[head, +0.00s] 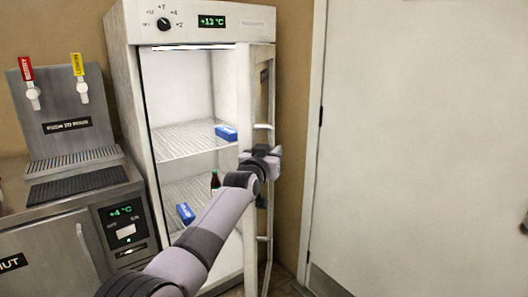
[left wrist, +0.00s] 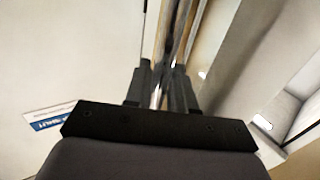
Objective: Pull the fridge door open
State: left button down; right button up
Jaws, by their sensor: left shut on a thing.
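The fridge (head: 185,30) stands at the centre of the head view with its lit interior exposed. Its door (head: 266,88) is swung open on the right side and is seen nearly edge-on. The door's long handle (head: 263,127) runs down it, partly hidden by my left gripper. My left gripper (head: 262,156) is at the handle, about halfway up the door. In the left wrist view, its two dark fingers (left wrist: 162,88) are shut on the metal handle bar (left wrist: 156,96). My right gripper is in neither view.
Inside the fridge are wire shelves (head: 185,143), blue boxes (head: 226,132) and a dark bottle (head: 215,181). A tap dispenser (head: 62,105) on a steel counter stands left. A white room door (head: 420,130) fills the right, close beside the fridge door.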

pick_arm(q)
jog(key=shift+d+r, duration=0.1)
jog(key=shift+d, duration=0.2)
jog(key=c, duration=1.1)
grip_release()
jog(key=shift+a, duration=0.1)
jog(key=shift+p+v, duration=0.75)
jog(key=shift+v, duration=2.8)
